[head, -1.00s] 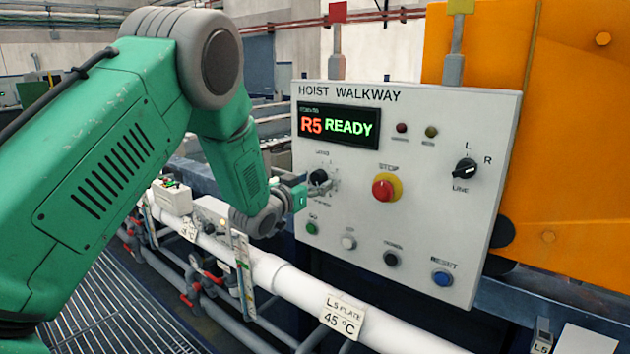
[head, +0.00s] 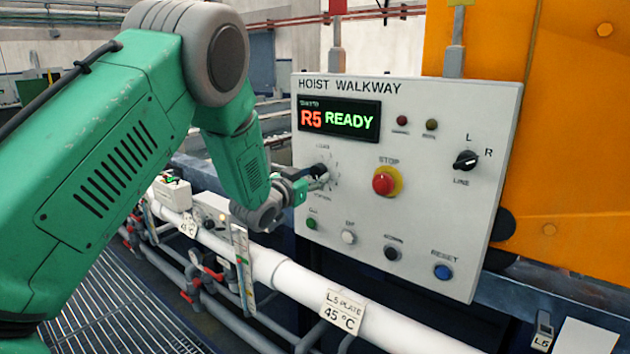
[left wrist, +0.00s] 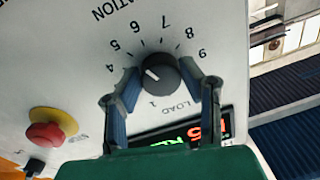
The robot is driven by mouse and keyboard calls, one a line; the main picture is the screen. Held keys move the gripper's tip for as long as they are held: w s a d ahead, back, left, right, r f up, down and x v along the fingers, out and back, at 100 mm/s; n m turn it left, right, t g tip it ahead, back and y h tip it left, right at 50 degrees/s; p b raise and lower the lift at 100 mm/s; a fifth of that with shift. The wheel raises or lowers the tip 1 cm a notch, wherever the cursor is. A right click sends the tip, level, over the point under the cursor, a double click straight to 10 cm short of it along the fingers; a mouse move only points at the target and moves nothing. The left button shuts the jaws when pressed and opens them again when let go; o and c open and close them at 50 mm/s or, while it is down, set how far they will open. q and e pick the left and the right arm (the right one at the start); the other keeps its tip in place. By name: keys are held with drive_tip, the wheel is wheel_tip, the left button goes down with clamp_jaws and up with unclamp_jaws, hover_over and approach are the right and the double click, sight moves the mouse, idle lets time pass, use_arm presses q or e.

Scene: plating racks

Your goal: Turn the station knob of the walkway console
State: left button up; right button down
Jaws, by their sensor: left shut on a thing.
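The station knob (head: 319,171) is a black round knob at the left of the white console (head: 420,120) labelled HOIST WALKWAY. In the left wrist view the knob (left wrist: 160,75) sits inside a ring of numbers. Its white mark points toward the 4 and 5 side. My left gripper (head: 312,179) is at the console face, shut on the knob, with a finger on each side of it in the left wrist view (left wrist: 162,80). The display (head: 339,118) shows R5 in red and READY in green. My right gripper is out of view.
A red stop button (head: 384,183) on a yellow base is right of the knob. An L/R selector (head: 466,160) is farther right. Several small buttons, including a blue one (head: 443,272), line the lower panel. A white pipe (head: 300,286) runs below the console.

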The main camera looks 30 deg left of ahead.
use_arm(q)
drive_tip(key=shift+m+b, duration=1.65)
drive_tip(key=shift+m, duration=0.55)
drive_tip(key=o, duration=1.1)
drive_tip(key=shift+o, duration=0.2)
drive_tip(key=shift+s+a, duration=0.1)
drive_tip(key=shift+s, duration=0.2)
drive_tip(key=s, duration=1.1)
drive_tip(key=shift+s+a+f, duration=0.15)
drive_tip(key=shift+f, duration=0.15)
